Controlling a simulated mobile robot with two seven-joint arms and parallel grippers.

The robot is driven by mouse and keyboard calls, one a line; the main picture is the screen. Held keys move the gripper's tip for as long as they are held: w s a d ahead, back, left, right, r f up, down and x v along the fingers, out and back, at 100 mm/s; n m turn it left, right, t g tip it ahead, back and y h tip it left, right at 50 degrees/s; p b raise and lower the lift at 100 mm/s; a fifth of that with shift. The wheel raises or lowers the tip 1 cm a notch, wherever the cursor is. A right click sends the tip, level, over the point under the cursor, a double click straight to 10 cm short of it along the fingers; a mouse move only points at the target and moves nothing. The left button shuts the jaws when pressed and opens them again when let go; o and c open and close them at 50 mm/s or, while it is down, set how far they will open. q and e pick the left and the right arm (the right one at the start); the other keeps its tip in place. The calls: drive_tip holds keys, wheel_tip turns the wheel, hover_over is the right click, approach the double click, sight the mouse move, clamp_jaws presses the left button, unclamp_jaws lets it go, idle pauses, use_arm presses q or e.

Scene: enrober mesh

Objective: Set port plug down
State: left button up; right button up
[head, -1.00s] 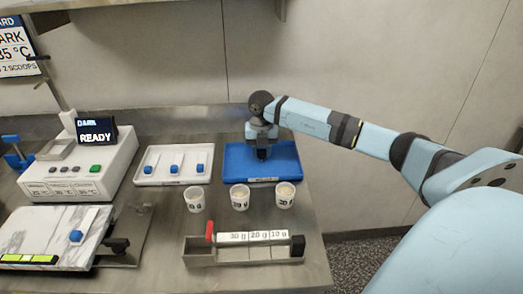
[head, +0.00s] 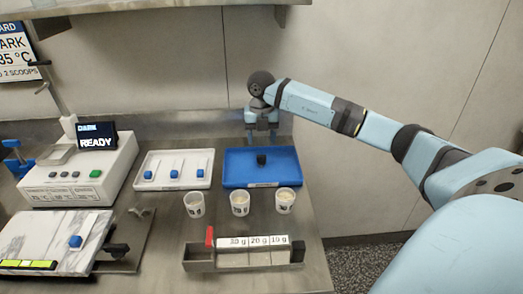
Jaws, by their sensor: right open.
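The port plug (head: 262,160), a small black piece, stands on the blue tray (head: 235,178) near its middle. My right gripper (head: 262,140) is open and empty, just behind and above the plug at the tray's back edge. Its fingers point down and are apart from the plug. My left gripper is not in view.
A white tray (head: 193,182) with several blue-handled tools lies left of the blue tray. Several white cups (head: 240,203) stand in front. A weight rack (head: 200,262) is nearer. A machine (head: 85,188) reading READY and a marble slab (head: 50,232) are left. A shelf (head: 200,18) hangs above.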

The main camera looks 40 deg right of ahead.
sight(262, 156)
wheel_tip(262, 156, up, 5)
drive_tip(key=shift+f, duration=0.1)
idle(0.6)
